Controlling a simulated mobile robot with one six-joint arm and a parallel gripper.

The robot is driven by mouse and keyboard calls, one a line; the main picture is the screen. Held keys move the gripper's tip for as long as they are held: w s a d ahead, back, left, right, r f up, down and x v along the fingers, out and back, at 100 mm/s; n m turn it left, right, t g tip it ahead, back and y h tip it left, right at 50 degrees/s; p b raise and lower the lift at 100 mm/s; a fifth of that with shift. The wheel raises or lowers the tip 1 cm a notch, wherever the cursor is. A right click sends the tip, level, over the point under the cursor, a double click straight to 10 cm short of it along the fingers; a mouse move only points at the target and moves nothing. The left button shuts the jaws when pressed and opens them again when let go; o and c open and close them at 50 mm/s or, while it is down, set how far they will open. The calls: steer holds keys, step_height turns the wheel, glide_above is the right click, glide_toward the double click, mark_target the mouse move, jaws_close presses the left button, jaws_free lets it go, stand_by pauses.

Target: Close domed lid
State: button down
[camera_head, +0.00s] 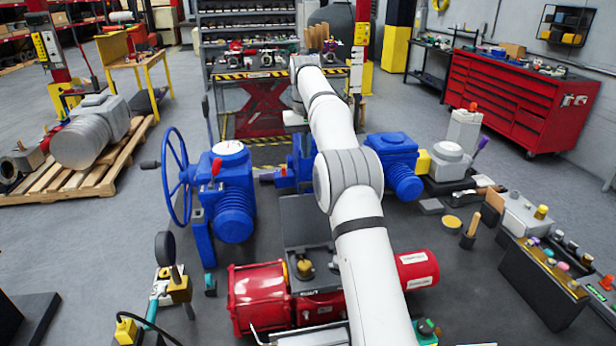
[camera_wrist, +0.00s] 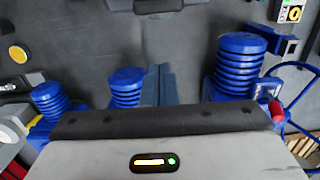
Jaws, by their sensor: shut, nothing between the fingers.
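No part stands out clearly as the domed lid. A white round cap (camera_head: 229,148) tops the left blue actuator (camera_head: 234,190), and a pale round cap (camera_head: 448,151) tops a grey unit at the right. Another blue actuator (camera_head: 392,150) stands right of my arm. Ribbed blue parts also show in the wrist view, one at the right (camera_wrist: 237,68) and two at the left. My gripper (camera_head: 294,118) is small at the far end of my arm, above and behind the blue actuators. It is shut and empty, apart from the caps; its fingertips are hard to make out.
A red cylinder assembly (camera_head: 265,295) lies in front, partly behind my arm. A blue handwheel (camera_head: 177,178) sticks out at the left. A pallet (camera_head: 90,180) with a grey motor lies further left. A red tool chest (camera_head: 510,95) stands back right. Open floor shows between them.

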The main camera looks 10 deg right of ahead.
steer(key=s+f, duration=0.1)
steer(key=f, duration=0.1)
steer(key=s+f, duration=0.1)
steer(key=f, duration=0.1)
steer(key=s+f, duration=0.2)
steer(key=shift+p, duration=0.4)
